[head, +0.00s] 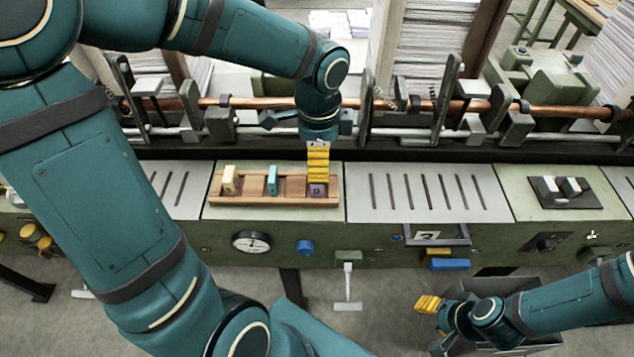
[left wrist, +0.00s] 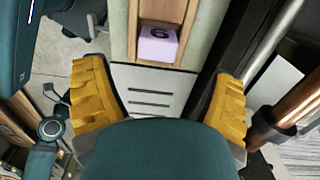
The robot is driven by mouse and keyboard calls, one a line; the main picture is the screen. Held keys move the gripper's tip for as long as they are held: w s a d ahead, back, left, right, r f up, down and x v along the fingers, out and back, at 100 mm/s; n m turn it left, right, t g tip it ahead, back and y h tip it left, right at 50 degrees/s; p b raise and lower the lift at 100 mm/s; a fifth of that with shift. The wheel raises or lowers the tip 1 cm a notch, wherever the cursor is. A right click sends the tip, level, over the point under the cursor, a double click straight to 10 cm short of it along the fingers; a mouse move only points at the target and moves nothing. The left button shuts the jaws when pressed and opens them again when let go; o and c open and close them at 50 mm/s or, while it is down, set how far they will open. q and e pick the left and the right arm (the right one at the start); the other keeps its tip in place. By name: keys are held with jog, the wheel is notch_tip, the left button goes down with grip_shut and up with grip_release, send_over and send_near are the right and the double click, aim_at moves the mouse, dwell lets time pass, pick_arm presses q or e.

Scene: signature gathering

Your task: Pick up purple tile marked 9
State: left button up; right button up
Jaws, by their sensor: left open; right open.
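The purple tile (head: 317,190) stands in the right end of a wooden rack (head: 245,201) on the machine's top. In the left wrist view the purple tile (left wrist: 157,46) shows a dark numeral, upside down or sideways, that reads like a 9 or 6. My left gripper (head: 318,172) points down just above and behind the tile, its yellow finger partly overlapping it in the head view. In the left wrist view the left gripper (left wrist: 162,75) is open, with nothing between its fingers. My right gripper (head: 430,304) is open and empty, low at the right in front of the machine.
A cream tile (head: 231,180) and a teal tile (head: 272,180) stand in the same rack. Slotted metal plates (head: 420,192) flank the rack. A copper rod (head: 420,103) with upright guides runs behind. A dark block with white pieces (head: 565,192) sits at right.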

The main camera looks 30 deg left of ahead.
pick_arm(q)
notch_tip(320, 180, down, 2)
jog(key=shift+f, duration=0.1)
jog(key=f+b, duration=0.1)
jog(key=f, duration=0.1)
jog(key=f+b, duration=0.1)
jog(key=f, duration=0.2)
jog(key=shift+s, duration=0.2)
jog(key=shift+r, duration=0.1)
jog(key=c, duration=1.3)
